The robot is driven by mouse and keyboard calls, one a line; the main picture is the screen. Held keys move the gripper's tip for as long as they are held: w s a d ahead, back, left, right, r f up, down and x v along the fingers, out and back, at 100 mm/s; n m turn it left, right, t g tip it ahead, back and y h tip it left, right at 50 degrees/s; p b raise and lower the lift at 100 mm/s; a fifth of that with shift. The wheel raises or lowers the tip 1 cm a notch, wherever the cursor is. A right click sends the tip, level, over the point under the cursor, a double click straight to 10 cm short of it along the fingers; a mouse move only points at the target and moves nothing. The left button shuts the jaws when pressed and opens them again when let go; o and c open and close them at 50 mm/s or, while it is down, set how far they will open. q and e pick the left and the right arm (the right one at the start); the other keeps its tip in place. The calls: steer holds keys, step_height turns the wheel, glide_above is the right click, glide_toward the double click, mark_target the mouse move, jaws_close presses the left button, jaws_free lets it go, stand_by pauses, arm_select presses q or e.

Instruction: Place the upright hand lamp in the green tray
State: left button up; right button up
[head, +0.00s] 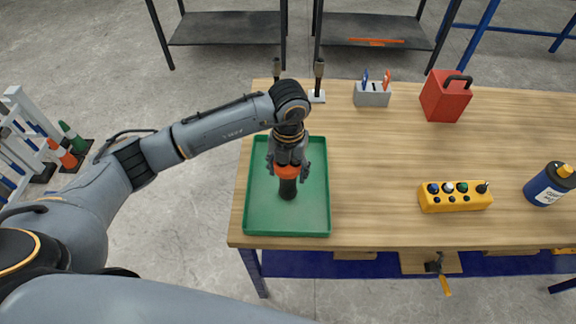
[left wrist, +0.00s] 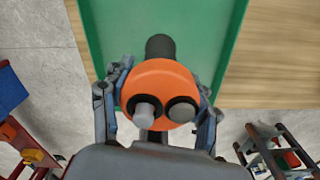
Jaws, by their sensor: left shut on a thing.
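The green tray (head: 259,211) lies on the left end of the wooden table, and its floor also shows in the left wrist view (left wrist: 215,22). The hand lamp, with an orange head (head: 287,171) and a black lower part (head: 288,190), is over the tray in the head view. My left gripper (head: 288,165) is shut on the orange part from above. In the left wrist view the lamp's orange head (left wrist: 160,80) sits between both fingers. I cannot tell whether its base touches the tray floor. My right gripper is not in view.
A grey holder (head: 372,97) with blue and red-handled tools and a red box (head: 446,98) stand at the back. A yellow button box (head: 455,197) and a dark blue can (head: 549,185) stand to the right. The table middle is clear.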

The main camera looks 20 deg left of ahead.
arm_select(q)
steer(key=o, duration=1.4)
steer(key=shift+f, duration=0.1)
steer(key=shift+r, duration=0.2)
steer(key=shift+w+r, duration=0.1)
steer(key=shift+r, duration=0.2)
step_height(320, 180, up, 11)
steer(key=b, duration=0.3)
steer(key=shift+d+f+b, duration=0.1)
steer(key=shift+f+b, duration=0.1)
steer(key=shift+b, duration=0.1)
steer(key=shift+r, duration=0.35)
